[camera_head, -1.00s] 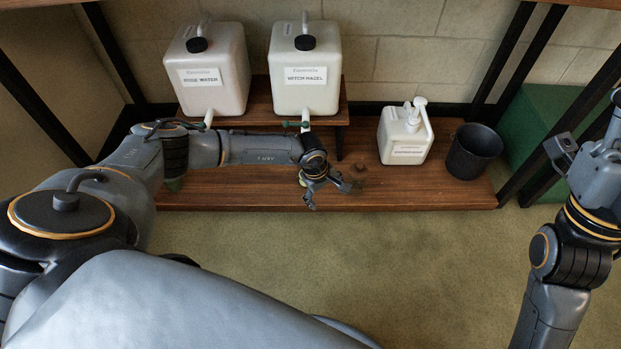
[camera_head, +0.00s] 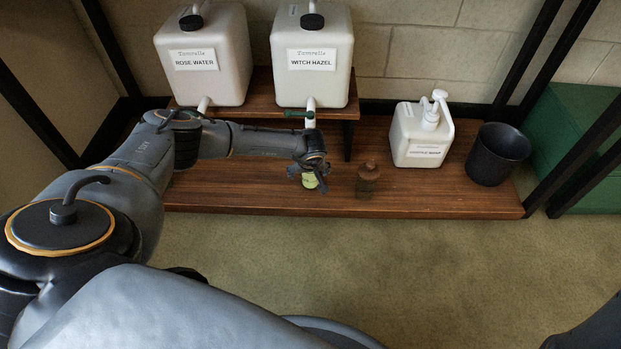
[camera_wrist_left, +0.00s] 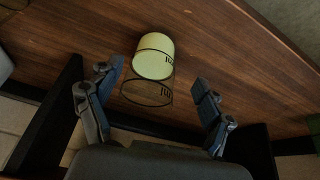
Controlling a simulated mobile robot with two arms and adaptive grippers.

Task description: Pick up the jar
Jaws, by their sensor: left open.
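The jar (camera_wrist_left: 154,57) is a small cylinder with a pale yellow-green part and a clear, glass-like part with dark rings and dark marks. It is on the wooden lower shelf, and its yellow-green part (camera_head: 310,180) shows below my left gripper (camera_head: 309,170) in the head view. In the left wrist view, my left gripper (camera_wrist_left: 156,88) is open, with one finger on each side of the jar. The clear part lies nearer the palm. Gaps show between the jar and both fingers. My right gripper is out of view.
A small brown object (camera_head: 367,178) stands just right of the jar. White jugs labelled rose water (camera_head: 203,75) and witch hazel (camera_head: 312,75) stand behind on a raised board. A white pump bottle (camera_head: 419,140) and black bucket (camera_head: 497,153) are at right.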

